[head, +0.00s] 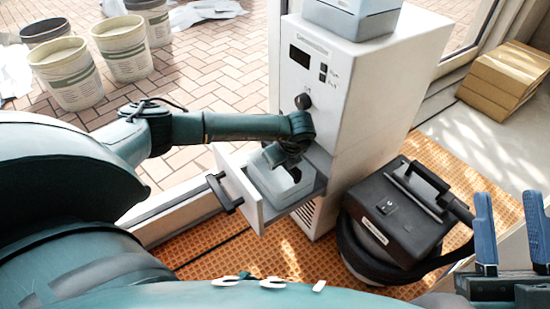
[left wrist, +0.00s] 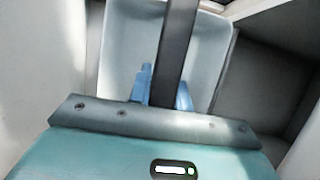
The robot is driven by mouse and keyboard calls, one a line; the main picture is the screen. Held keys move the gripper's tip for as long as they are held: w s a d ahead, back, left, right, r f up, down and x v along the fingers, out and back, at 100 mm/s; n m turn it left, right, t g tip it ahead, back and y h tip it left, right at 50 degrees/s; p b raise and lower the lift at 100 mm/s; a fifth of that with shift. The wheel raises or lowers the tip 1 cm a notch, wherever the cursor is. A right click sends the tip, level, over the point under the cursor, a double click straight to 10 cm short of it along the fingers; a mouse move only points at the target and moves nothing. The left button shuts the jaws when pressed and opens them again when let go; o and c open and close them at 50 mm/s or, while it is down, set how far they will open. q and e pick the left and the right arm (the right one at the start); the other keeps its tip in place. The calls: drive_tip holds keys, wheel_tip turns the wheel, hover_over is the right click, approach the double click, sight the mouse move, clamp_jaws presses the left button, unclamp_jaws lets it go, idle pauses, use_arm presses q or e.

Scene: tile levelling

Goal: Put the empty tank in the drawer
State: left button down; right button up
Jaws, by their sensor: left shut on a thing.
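The pale grey tank (head: 278,187) sits inside the pulled-out drawer (head: 240,187) of the white cabinet. My left gripper reaches down over it; its fingers are hidden by my wrist in the head view. In the left wrist view, the blue fingers (left wrist: 164,88) are shut on the dark handle bar of the tank (left wrist: 205,50). I cannot tell whether the tank rests on the drawer floor. My right gripper (head: 511,232) is open and empty at the lower right, its blue fingers apart.
The white cabinet (head: 345,95) carries another grey-blue tank (head: 350,18) on top. A black vacuum-like machine (head: 395,220) stands right of the drawer. Several buckets (head: 122,48) stand at the upper left, and brown boxes (head: 505,75) at the upper right.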

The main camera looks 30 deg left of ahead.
use_arm(q)
drive_tip(key=shift+f, duration=0.2)
use_arm(e)
drive_tip(key=shift+w+a+r+n+y, duration=0.2)
drive_tip(key=shift+a+r+n+y, duration=0.1)
drive_tip(key=shift+r, duration=0.15)
drive_tip(key=shift+d, duration=0.1)
use_arm(q)
drive_tip(key=shift+f, duration=0.2)
drive_tip(key=c, duration=1.3)
unclamp_jaws()
drive_tip(key=shift+r, duration=0.1)
